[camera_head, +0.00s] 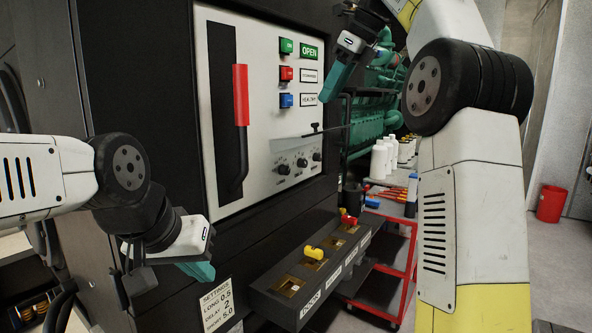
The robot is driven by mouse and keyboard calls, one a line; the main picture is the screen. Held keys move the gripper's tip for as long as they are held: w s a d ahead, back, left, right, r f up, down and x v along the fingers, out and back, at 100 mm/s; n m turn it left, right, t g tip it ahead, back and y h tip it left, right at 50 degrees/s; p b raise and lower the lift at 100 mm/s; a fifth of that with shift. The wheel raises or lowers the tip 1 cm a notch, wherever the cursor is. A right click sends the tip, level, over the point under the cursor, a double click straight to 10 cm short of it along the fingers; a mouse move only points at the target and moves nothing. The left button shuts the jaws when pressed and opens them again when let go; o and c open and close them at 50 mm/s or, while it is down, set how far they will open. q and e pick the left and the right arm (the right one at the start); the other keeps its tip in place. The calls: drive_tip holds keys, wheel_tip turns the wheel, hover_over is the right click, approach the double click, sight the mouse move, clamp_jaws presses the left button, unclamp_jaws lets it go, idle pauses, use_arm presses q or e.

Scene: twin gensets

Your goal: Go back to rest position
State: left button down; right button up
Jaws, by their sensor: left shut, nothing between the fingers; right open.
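My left gripper (200,270) is at the lower left, in front of the dark cabinet below the switch panel. Its teal fingertips are shut and hold nothing. My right gripper (350,62) is raised at the upper middle, in front of the right edge of the panel and the green genset behind it. It is open and empty; its far finger is hard to make out. Both grippers are apart from the panel's red lever handle (241,94) and its buttons.
The white switch panel (225,20) has buttons and black knobs. Below it, a dark box (277,307) juts out with yellow and red pieces on top. A red cart (393,283) with bottles and tools stands behind. A red bin (551,204) is on open floor at right.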

drive_tip(key=s+d+f+n+t+h, duration=0.1)
drive_tip(key=s+d+f+n, duration=0.1)
drive_tip(key=s+f+n, duration=1)
drive_tip(key=s+d+f+n+t+h, duration=0.1)
drive_tip(key=s+d+f+n, duration=0.1)
drive_tip(key=s+f+n, duration=1)
wheel_tip(320, 180, down, 4)
drive_tip(key=s, duration=0.2)
drive_tip(key=shift+s+f+h, duration=0.2)
drive_tip(key=shift+s+h, duration=0.2)
